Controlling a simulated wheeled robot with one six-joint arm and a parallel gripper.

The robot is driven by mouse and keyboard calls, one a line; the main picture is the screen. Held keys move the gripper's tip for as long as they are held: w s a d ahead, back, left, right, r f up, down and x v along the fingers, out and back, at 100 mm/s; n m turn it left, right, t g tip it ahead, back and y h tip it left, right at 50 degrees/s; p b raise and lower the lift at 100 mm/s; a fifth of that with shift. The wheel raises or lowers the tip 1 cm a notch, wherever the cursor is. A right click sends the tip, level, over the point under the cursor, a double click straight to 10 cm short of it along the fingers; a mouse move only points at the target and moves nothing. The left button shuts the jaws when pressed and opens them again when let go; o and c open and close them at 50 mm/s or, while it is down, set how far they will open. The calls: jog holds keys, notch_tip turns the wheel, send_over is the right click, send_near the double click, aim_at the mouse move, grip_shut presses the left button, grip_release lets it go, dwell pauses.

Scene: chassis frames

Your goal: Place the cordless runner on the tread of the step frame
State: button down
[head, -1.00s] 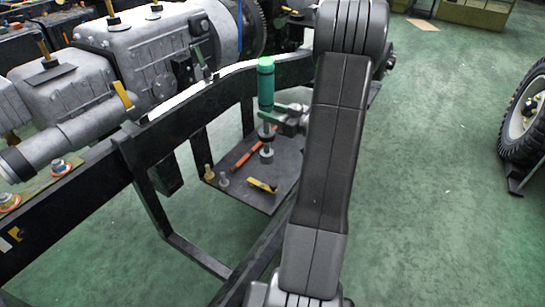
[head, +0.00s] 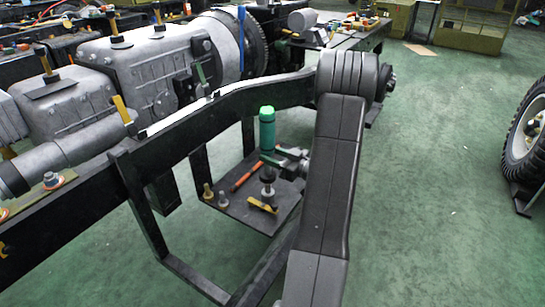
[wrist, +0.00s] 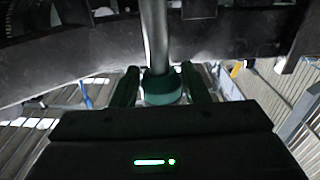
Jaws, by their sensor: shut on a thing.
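The cordless runner (head: 267,133) is an upright tool with a green top and a dark and silver lower part. My gripper (head: 277,160) is shut on its middle from the right. The step frame (head: 150,230) is black, with a dark flat tread (head: 232,205) low beside the rail. The runner's lower end is over the tread, close to a yellow item; I cannot tell whether it touches. In the wrist view, my green fingers (wrist: 162,80) stand on either side of the runner's teal part (wrist: 163,92), with a grey shaft beyond.
On the tread lie an orange-handled tool (head: 246,176), a yellow item (head: 263,205) and bolts (head: 208,191). The black chassis rail (head: 190,130) and grey gearbox (head: 145,65) are at the left. A wheel (head: 525,135) stands far right. Green floor on the right is open.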

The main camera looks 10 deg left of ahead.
jog(key=c, duration=1.3)
grip_release()
jog(key=shift+f, duration=0.2)
jog(key=o, duration=0.5)
jog(key=shift+r, duration=0.15)
jog(key=shift+d+r, duration=0.1)
jog(key=shift+r, duration=0.05)
jog(key=p+v, duration=0.2)
jog(key=v, duration=0.9)
jog(key=shift+s+d+p, duration=0.2)
jog(key=shift+d+p, duration=0.15)
jog(key=shift+d, duration=0.05)
